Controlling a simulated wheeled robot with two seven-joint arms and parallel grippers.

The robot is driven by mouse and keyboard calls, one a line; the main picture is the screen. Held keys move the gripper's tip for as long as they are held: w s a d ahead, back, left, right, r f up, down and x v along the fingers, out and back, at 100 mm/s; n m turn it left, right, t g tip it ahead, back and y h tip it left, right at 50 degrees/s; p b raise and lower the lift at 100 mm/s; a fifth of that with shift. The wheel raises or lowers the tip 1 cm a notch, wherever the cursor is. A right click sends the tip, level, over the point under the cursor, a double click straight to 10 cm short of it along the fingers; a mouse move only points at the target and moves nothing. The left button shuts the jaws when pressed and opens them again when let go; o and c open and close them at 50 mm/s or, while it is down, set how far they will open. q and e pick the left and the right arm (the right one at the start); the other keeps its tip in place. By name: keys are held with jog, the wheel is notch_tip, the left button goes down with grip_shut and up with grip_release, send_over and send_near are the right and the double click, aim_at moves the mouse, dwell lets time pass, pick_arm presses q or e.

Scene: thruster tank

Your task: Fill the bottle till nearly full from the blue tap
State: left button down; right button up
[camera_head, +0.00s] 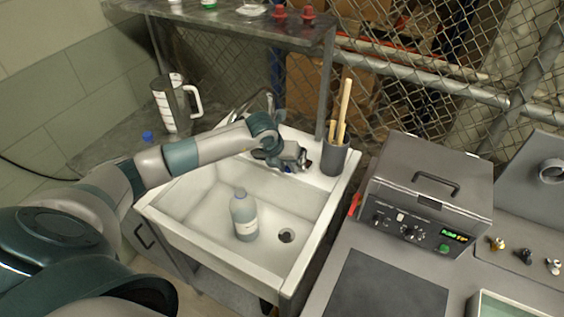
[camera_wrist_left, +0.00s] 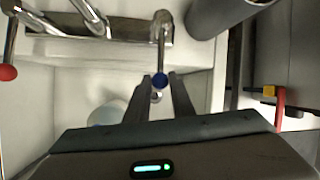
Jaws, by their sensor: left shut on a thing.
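The bottle (camera_head: 243,217), translucent blue-grey with a pale label, stands upright in the white sink (camera_head: 205,195), left of the drain. A pale round shape at the lower left of the wrist view may be its top, mostly hidden by my gripper. The blue tap handle (camera_wrist_left: 160,80) is a blue knob on a chrome lever, between the fingertips of my left gripper (camera_wrist_left: 159,86). In the head view my left gripper (camera_head: 298,162) is at the sink's back rim, shut on this handle. I cannot make out flowing water or the bottle's water level. My right gripper is not in view.
A red tap knob (camera_wrist_left: 8,72) is left in the wrist view. A grey holder (camera_head: 335,159) with wooden tools stands right of my gripper. A measuring jug (camera_head: 171,107) stands back left. A grey heated bath (camera_head: 425,195) is on the right counter. A shelf (camera_head: 235,22) overhangs behind.

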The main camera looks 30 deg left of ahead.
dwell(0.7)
pick_arm(q)
jog(key=shift+w+d+b, duration=0.15)
jog(key=shift+w+d, duration=0.1)
jog(key=shift+d, duration=0.55)
jog(key=shift+w+d+b, duration=0.1)
jog(key=shift+w+d, duration=0.1)
jog(key=shift+d, duration=0.55)
jog(key=shift+w+d+b, duration=0.15)
jog(key=shift+w+d, duration=0.1)
jog(key=shift+d, duration=0.55)
jog(key=shift+d, duration=0.1)
jog(key=shift+w+d+b, duration=0.95)
jog(key=shift+w+d, duration=0.45)
jog(key=shift+d, duration=0.25)
jog(key=shift+a, duration=0.15)
